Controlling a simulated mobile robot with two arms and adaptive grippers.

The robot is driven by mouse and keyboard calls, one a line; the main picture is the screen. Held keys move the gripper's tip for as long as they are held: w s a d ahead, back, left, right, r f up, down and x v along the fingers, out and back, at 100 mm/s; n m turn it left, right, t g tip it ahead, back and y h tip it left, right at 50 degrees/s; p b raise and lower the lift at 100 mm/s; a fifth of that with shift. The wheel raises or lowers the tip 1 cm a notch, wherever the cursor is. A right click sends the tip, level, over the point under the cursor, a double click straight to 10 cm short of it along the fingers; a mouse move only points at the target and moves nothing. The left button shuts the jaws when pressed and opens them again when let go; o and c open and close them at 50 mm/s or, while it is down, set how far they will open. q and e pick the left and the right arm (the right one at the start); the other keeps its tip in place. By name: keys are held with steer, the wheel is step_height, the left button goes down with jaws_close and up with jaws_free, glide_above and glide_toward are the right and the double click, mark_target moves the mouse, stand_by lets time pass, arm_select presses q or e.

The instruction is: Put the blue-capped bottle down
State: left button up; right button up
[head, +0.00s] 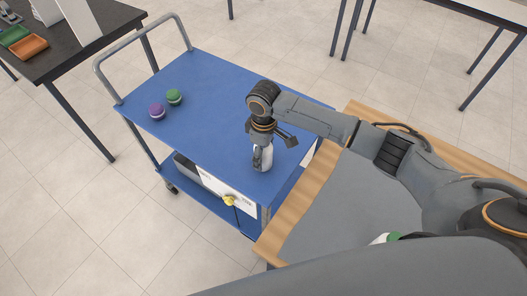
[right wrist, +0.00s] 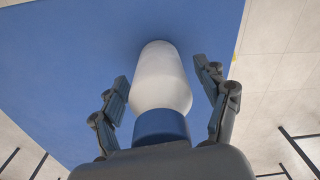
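The blue-capped bottle (right wrist: 160,82) is white and stands between the two fingers of my right gripper (right wrist: 165,88) in the right wrist view. Its blue cap (right wrist: 161,126) is nearest the palm, and its far end meets the blue surface. The fingers are spread, with a gap on each side of the bottle. In the head view, the bottle (head: 263,159) is upright on the blue cart top (head: 215,125), near its front right end, under my right gripper (head: 262,150). My left gripper is not in view.
A purple-topped item (head: 156,110) and a green-topped item (head: 174,96) stand at the cart's left. A metal handle (head: 140,38) rises at its far left end. A wood-edged grey table (head: 345,205) adjoins the right. The cart top's middle is clear.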

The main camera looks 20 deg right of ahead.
step_height(320, 180, up, 12)
steer(key=shift+w+r+b, duration=0.1)
steer(key=shift+r+b, duration=0.1)
steer(key=shift+b, duration=0.55)
steer(key=shift+f, duration=0.1)
